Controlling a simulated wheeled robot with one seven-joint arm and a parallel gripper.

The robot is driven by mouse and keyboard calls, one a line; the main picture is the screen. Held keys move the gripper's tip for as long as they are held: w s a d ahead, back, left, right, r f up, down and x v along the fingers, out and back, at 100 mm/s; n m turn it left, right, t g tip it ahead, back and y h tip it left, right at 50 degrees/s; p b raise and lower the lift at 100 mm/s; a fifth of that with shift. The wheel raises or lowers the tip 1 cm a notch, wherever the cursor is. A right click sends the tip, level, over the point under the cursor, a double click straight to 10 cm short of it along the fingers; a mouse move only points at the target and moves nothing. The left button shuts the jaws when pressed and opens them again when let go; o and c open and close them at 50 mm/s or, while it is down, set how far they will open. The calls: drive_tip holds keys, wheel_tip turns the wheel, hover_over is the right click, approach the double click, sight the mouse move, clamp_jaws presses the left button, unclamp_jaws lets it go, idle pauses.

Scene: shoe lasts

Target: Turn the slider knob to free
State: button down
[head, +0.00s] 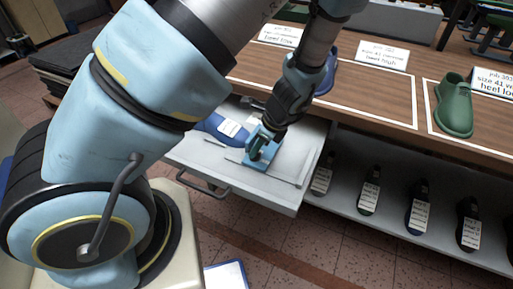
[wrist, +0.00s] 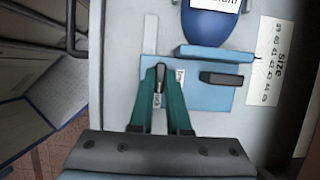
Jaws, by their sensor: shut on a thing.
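The slider is a light blue plate (wrist: 212,98) with a raised blue bar (wrist: 215,53), lying in the white open drawer. In the head view the blue slider (head: 263,153) is below my gripper (head: 268,133). In the wrist view my gripper (wrist: 160,78) has its green fingers closed around the small slider knob (wrist: 158,86). The fingers cover most of the knob, so its turned position cannot be read. A dark bar (wrist: 222,79) sits on the plate just right of the fingers. A blue shoe last (wrist: 210,25) touches or nearly touches the raised bar.
The drawer (head: 285,195) has a front handle (head: 205,187). A size scale (wrist: 268,60) lies right of the slider. The wooden counter (head: 370,95) above carries a green last (head: 455,107) and label cards. Several dark lasts stand on the lower shelf (head: 395,225).

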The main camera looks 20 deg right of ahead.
drive_tip(key=shift+n, duration=0.3)
drive_tip(key=n+g, duration=0.1)
drive_tip(key=n, duration=0.1)
drive_tip(key=n+p, duration=0.1)
drive_tip(key=n, duration=0.1)
drive_tip(key=shift+w+d+g+y, duration=0.1)
drive_tip(key=shift+w+g+y, duration=0.05)
drive_tip(key=shift+g+y, duration=0.25)
drive_tip(key=n+g, duration=0.1)
drive_tip(key=n, duration=0.3)
drive_tip(key=shift+w+n+g, duration=0.15)
drive_tip(key=shift+n+g, duration=0.25)
drive_tip(key=n, duration=0.2)
drive_tip(key=n+g, duration=0.1)
drive_tip(key=n, duration=0.1)
drive_tip(key=shift+w+g, duration=0.1)
drive_tip(key=shift+g, duration=0.2)
drive_tip(key=shift+n+g+h, duration=0.6)
drive_tip(key=shift+n, duration=1.6)
drive_tip(key=shift+b, duration=0.3)
drive_tip(key=c, duration=0.9)
unclamp_jaws()
